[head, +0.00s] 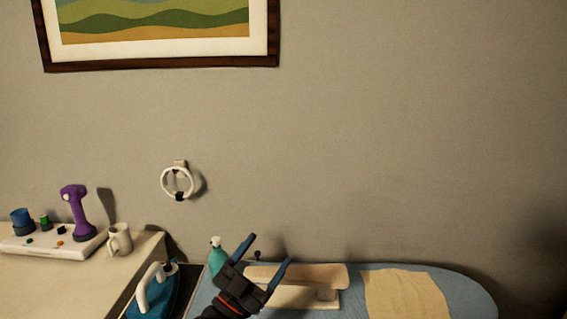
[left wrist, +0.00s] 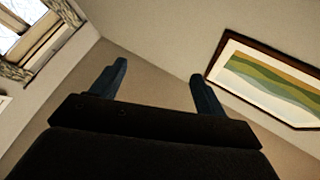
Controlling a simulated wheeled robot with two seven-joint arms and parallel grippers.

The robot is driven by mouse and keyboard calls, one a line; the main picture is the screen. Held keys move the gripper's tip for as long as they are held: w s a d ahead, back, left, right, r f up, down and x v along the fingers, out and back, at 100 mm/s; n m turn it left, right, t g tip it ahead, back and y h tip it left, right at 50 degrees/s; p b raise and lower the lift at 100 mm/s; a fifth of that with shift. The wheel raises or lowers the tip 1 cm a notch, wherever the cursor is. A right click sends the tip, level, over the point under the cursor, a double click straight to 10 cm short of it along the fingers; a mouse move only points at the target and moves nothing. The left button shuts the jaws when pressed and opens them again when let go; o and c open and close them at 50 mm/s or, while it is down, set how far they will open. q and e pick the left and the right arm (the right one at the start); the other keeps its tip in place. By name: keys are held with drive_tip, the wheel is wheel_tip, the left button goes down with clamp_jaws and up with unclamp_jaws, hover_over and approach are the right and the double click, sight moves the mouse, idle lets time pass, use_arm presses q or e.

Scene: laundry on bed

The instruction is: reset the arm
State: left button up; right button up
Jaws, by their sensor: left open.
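My left gripper (head: 267,258) is raised at the bottom centre of the head view, in front of the blue ironing board (head: 383,272). Its two blue-tipped fingers are spread apart with nothing between them. In the left wrist view the open fingers (left wrist: 155,88) point up toward the wall and ceiling, and the space between them is empty. My right gripper is in neither view.
A teal bottle (head: 217,259), a sleeve board (head: 300,276) and a tan cloth (head: 406,293) are behind or right of the gripper. A teal iron (head: 160,293) stands left. A mug (head: 119,240) and purple device (head: 76,210) stand farther left. A white ring (head: 177,183) hangs on the wall.

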use_arm(q)
drive_tip(key=s+a+f+n+g+y, duration=0.25)
drive_tip(key=a+f+n+y, duration=0.45)
drive_tip(key=f, duration=0.4)
drive_tip(key=s+a+f+n+g+y, duration=0.1)
drive_tip(key=s+a+f+n+y, duration=0.3)
drive_tip(key=a+f+y, duration=0.6)
drive_tip(key=s+f+g, duration=1.1)
drive_tip(key=s+f, duration=0.8)
drive_tip(key=s, duration=0.3)
drive_tip(key=s+d+f+g, duration=0.1)
drive_tip(key=d+f, duration=0.1)
drive_tip(key=f, duration=1.1)
drive_tip(key=s+d+f+g+h, duration=0.1)
drive_tip(key=d+f, duration=0.1)
drive_tip(key=f, duration=1.1)
drive_tip(key=shift+d+f, duration=0.2)
drive_tip(key=shift+d, duration=0.2)
